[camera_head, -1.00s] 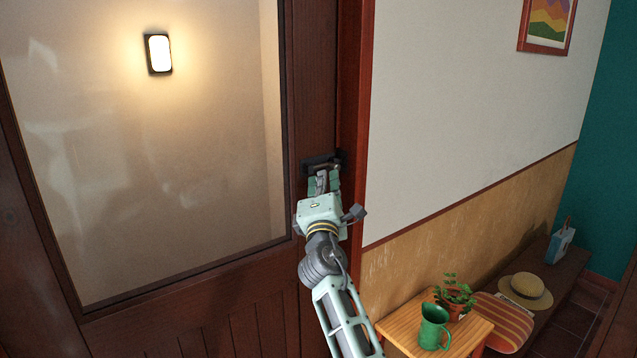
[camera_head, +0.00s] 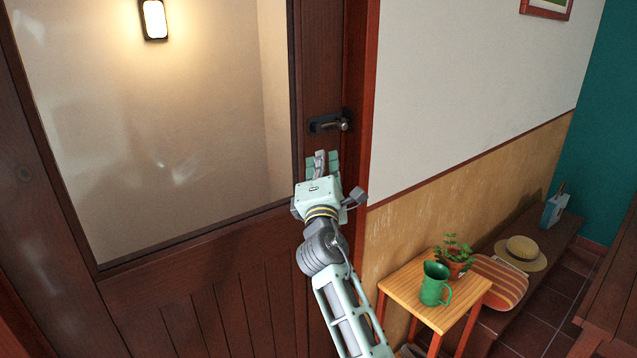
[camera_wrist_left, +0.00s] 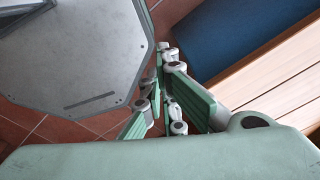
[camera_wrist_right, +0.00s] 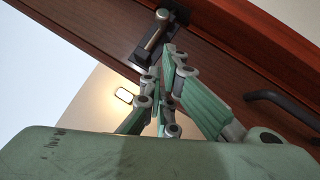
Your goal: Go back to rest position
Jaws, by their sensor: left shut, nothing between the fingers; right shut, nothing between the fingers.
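A small wooden table (camera_head: 407,289) with a green jug (camera_head: 434,285) and a potted plant (camera_head: 455,256) stands right of my right arm. Behind it a bench (camera_head: 548,246) along the wall carries a straw hat (camera_head: 521,254) and a striped cushion (camera_head: 499,282).

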